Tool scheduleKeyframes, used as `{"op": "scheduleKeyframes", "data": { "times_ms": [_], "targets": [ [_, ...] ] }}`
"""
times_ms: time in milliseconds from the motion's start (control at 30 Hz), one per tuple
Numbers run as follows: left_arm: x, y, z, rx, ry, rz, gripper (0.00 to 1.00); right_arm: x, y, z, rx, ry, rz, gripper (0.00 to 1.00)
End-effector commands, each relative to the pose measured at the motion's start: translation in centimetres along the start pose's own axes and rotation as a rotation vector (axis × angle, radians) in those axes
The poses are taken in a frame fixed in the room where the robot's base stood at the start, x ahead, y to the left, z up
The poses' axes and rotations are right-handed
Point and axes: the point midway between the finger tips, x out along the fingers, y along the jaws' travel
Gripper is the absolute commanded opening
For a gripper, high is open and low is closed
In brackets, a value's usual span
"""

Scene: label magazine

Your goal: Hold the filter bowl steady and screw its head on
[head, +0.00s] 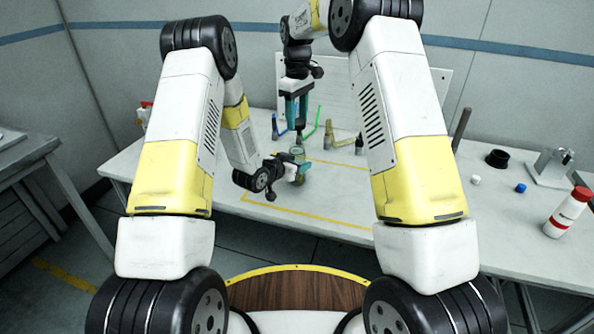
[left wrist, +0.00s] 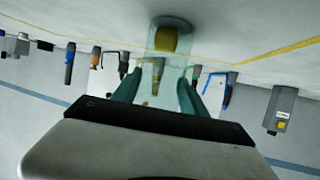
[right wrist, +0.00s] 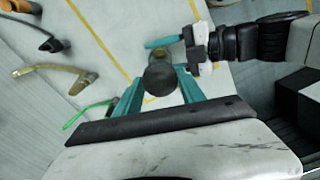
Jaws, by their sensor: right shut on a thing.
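The filter bowl (head: 299,172) stands upright on the table. It is a clear cup, and in the left wrist view, which is upside down, the bowl (left wrist: 166,62) shows a yellow part inside. My left gripper (head: 293,170) is level with it, one finger on each side; whether the fingers press on it cannot be told. My right gripper (head: 297,107) points down above the bowl. In the right wrist view it is shut on a dark round piece, the filter head (right wrist: 160,79), which hides what is beneath. The head is apart from the bowl.
A black ring (head: 497,158), a white cap (head: 475,180), a blue cap (head: 520,187) and a red-and-white bottle (head: 567,212) are at the right. Table inside the yellow tape is mostly clear.

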Motion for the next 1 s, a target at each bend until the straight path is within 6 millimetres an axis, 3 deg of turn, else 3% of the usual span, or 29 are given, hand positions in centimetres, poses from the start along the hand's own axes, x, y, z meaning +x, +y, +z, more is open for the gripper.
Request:
{"op": "scheduleKeyframes", "data": {
  "times_ms": [33,200,433,733,1000],
  "targets": [
    [0.0,0.0,0.0,0.0,0.0,0.0,0.33,0.0,0.0,0.0,0.0,0.0,0.0,0.09],
    [0.0,0.0,0.0,0.0,0.0,0.0,0.0,0.0,0.0,0.0,0.0,0.0,0.0,0.09],
    [0.0,0.0,0.0,0.0,0.0,0.0,0.0,0.5,0.0,0.0,0.0,-0.002,-0.001,0.09],
    [0.0,0.0,0.0,0.0,0.001,0.0,0.0,4.6,0.0,0.1,0.0,-0.002,-0.001,0.09],
    [0.0,0.0,0.0,0.0,0.001,0.0,0.0,5.0,0.0,0.0,0.0,0.0,0.001,0.09]
  ]
}}
